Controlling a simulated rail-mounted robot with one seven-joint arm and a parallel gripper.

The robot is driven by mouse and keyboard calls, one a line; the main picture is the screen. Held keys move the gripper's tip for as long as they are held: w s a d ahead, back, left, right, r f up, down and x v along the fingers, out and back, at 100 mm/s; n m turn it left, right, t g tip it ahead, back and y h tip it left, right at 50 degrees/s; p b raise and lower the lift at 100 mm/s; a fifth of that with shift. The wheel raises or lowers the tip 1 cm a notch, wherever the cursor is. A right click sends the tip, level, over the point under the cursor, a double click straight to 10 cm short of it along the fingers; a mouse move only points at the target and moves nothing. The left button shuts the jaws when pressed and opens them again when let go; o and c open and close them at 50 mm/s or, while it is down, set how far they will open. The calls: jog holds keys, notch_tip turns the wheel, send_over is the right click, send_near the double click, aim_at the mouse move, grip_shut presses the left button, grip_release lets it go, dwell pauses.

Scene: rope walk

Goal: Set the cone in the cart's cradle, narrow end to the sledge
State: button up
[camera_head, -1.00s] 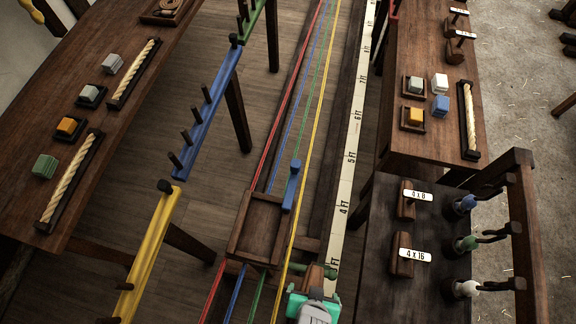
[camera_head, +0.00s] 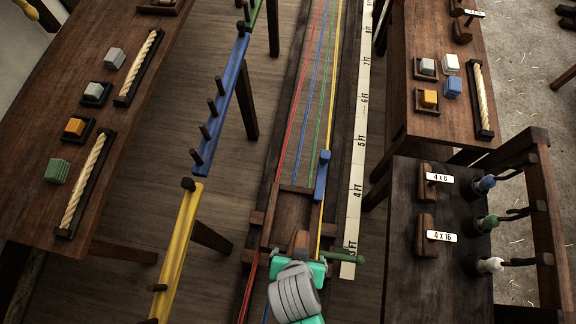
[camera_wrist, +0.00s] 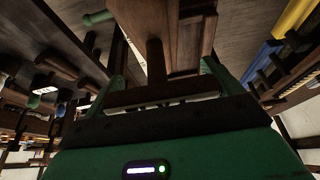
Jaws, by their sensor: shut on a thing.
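The wooden cart (camera_head: 264,232) is an open box on the rope track, with a blue upright lever (camera_head: 322,176) at its far right corner. A green rod (camera_head: 345,258) sticks out to the right near its front end. My gripper (camera_head: 298,264) is at the cart's near end. In the wrist view its fingers are closed about a brown wooden crossbar (camera_wrist: 165,96), whose stem (camera_wrist: 155,62) runs to a larger wooden body (camera_wrist: 160,22). I cannot pick out the cone or the sledge for certain; the cradle's near part is hidden by my gripper.
Red, blue, green and yellow ropes run along the track beside a white foot scale (camera_head: 357,190). A table (camera_head: 130,150) with blocks and rope trays stands left, beside blue (camera_head: 225,100) and yellow (camera_head: 172,255) peg rails. A dark bench (camera_head: 430,285) with labelled wooden pieces stands right.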

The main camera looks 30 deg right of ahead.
jog(key=w+d+f, duration=0.2)
jog(key=w, duration=0.3)
jog(key=w+d+f+p, duration=0.1)
jog(key=w+d+f, duration=0.1)
jog(key=w, duration=0.4)
jog(key=shift+w+d+f, duration=0.15)
jog(key=shift+w+f, duration=0.05)
jog(key=shift+f, duration=0.05)
jog(key=shift+f, duration=0.15)
jog(key=o, duration=1.3)
jog(key=shift+o, duration=0.2)
jog(key=v, duration=1.2)
jog(key=shift+p, duration=0.35)
jog(key=shift+s, duration=0.1)
